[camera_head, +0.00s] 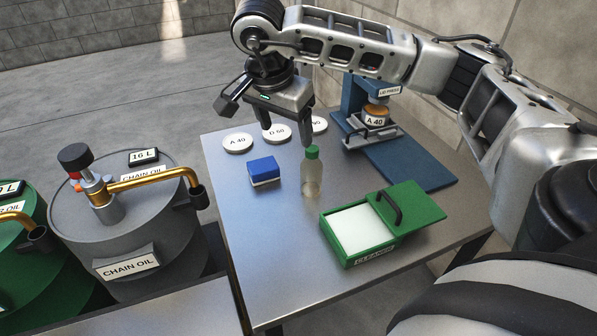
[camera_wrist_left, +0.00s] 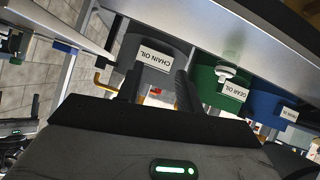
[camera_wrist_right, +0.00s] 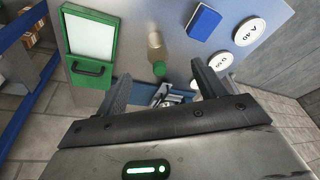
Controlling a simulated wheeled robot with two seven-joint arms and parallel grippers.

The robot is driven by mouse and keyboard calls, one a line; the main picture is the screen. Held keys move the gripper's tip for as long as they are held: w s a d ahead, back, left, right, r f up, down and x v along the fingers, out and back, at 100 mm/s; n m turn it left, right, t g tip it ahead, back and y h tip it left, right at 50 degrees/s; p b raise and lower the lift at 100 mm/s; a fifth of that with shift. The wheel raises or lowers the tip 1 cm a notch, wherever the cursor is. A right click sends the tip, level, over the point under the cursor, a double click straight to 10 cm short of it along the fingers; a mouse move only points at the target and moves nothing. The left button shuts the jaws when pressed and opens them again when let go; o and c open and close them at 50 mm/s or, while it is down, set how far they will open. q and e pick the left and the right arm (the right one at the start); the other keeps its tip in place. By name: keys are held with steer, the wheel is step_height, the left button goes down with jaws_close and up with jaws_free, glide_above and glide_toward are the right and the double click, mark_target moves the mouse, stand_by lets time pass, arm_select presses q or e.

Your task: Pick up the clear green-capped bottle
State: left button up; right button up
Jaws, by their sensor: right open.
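The clear bottle (camera_head: 311,178) with a green cap (camera_head: 312,152) stands upright on the metal table. My right gripper (camera_head: 280,128) is open and empty, behind and above the bottle, apart from it. In the right wrist view the bottle (camera_wrist_right: 155,40) shows beyond the gap between the spread fingers, its green cap (camera_wrist_right: 159,68) toward them. My left gripper (camera_wrist_left: 158,84) shows only in the left wrist view. Its fingers are apart with nothing seen between them, well away from the bottle.
A blue-and-white block (camera_head: 264,171) lies left of the bottle. Several white labelled discs (camera_head: 238,143) lie behind. A green box (camera_head: 345,235) stands in front right, a blue press (camera_head: 370,150) back right. Oil drums (camera_head: 130,225) stand left of the table (camera_head: 235,215).

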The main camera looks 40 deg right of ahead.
mark_target(314, 158)
steer(key=shift+h, duration=0.7)
steer(key=d+f, duration=0.2)
steer(key=d+f+b, duration=0.1)
steer(key=d+f, duration=0.1)
steer(key=f, duration=0.1)
steer(key=w+d+f+b, duration=0.1)
steer(key=d+f, duration=0.1)
steer(key=f, duration=0.1)
steer(key=shift+d+f, duration=0.15)
steer(key=shift+d, duration=0.25)
steer(key=b+x, duration=0.1)
steer(key=x, duration=0.4)
steer(key=shift+d+f, duration=0.1)
steer(key=shift+f, duration=0.05)
steer(key=shift+w+d+f, duration=0.1)
steer(key=shift+f, duration=0.1)
arm_select(q)
steer(key=shift+g, duration=0.7)
steer(key=f, duration=0.2)
steer(key=d+f, duration=0.1)
steer(key=f, duration=0.2)
steer(key=shift+w+d+f, duration=0.15)
steer(key=shift+w+f, duration=0.2)
arm_select(e)
steer(key=c, duration=1.1)
